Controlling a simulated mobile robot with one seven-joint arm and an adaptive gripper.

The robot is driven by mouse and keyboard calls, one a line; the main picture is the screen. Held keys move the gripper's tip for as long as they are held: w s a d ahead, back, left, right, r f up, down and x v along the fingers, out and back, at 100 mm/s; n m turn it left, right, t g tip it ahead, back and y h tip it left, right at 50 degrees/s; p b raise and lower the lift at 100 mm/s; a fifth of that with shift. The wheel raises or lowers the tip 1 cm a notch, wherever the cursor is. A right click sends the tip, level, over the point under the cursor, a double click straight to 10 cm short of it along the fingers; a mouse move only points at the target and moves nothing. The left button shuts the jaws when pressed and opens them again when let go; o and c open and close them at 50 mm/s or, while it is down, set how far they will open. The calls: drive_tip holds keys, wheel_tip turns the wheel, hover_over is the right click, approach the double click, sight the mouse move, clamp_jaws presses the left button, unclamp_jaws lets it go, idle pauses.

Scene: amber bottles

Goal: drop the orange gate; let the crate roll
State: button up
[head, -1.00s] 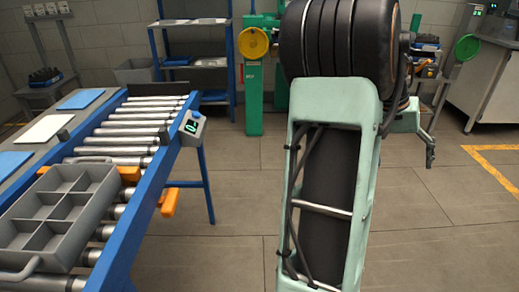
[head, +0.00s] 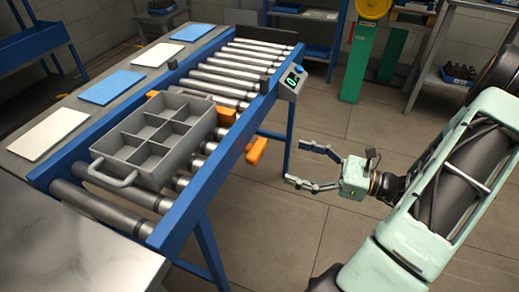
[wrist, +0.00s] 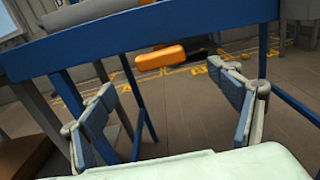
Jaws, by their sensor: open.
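The grey crate (head: 181,112), with several empty compartments and handles, rests on the roller conveyor (head: 165,234). The orange gate (head: 226,115) shows at the crate's far end, partly hidden by it. An orange handle (head: 257,151) sticks out below the blue side rail on the right; it also shows in the wrist view (wrist: 161,57), beneath the rail and ahead of the fingers. My gripper (head: 297,164) is open and empty to the right of the conveyor, pointing at it, apart from the handle. The crate is not clearly visible in the wrist view.
A blue side rail (head: 212,147) runs along the conveyor's near side, with a small display box (head: 291,83) on it. Blue legs stand below. White and blue panels (head: 112,87) lie along the far side. Beyond stands a green post (head: 360,55). The floor around my gripper is clear.

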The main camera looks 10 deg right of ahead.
sight(262, 152)
drive_tip(key=b+x, duration=0.2)
drive_tip(key=x, duration=0.8)
drive_tip(key=shift+a, duration=0.15)
drive_tip(key=shift+c, duration=0.2)
